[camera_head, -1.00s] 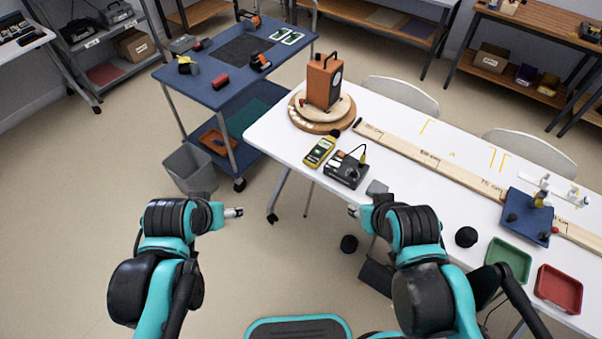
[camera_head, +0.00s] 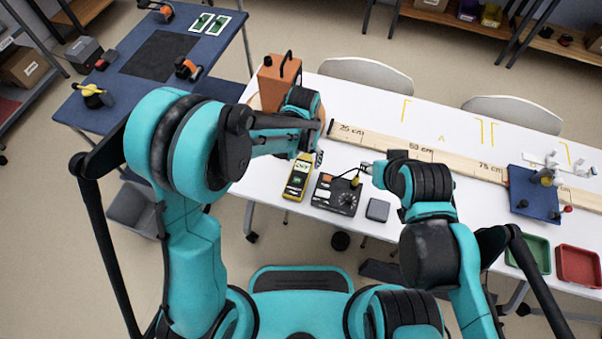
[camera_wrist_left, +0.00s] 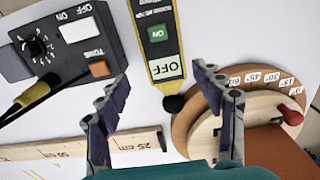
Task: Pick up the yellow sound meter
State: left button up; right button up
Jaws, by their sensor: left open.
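The yellow sound meter (camera_head: 298,178), with a dark face, lies on the white table (camera_head: 262,199) left of a black control box (camera_head: 336,195). In the left wrist view the meter (camera_wrist_left: 157,45) runs from the top edge down to its black round tip. My left gripper (camera_head: 317,158) is above the table by the meter's far end. In the left wrist view its open fingers (camera_wrist_left: 163,85) stand on either side of the meter's tip line, with nothing between them. My right gripper (camera_head: 367,168) is near the box's cable; its finger opening is too small to judge.
An orange speaker box (camera_head: 272,85) stands behind my left forearm. In the left wrist view its wooden turntable (camera_wrist_left: 189,124) with angle labels is close to the right finger. A marked wooden rail (camera_head: 415,147) runs along the table. A small grey block (camera_head: 377,210) lies right of the control box.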

aim_at(300, 172)
pick_arm(q)
notch_tip(300, 172, down, 2)
jog(key=shift+a+f+b, duration=0.1)
jog(key=shift+b, duration=0.2)
jog(key=f, duration=0.1)
jog(key=f+b, duration=0.1)
jog(key=f, duration=0.1)
jog(key=f+b, duration=0.1)
jog(key=f, duration=0.1)
jog(key=shift+s+a, duration=0.15)
jog(key=shift+a, duration=0.1)
jog(key=shift+r, duration=0.15)
jog(key=c, duration=1.1)
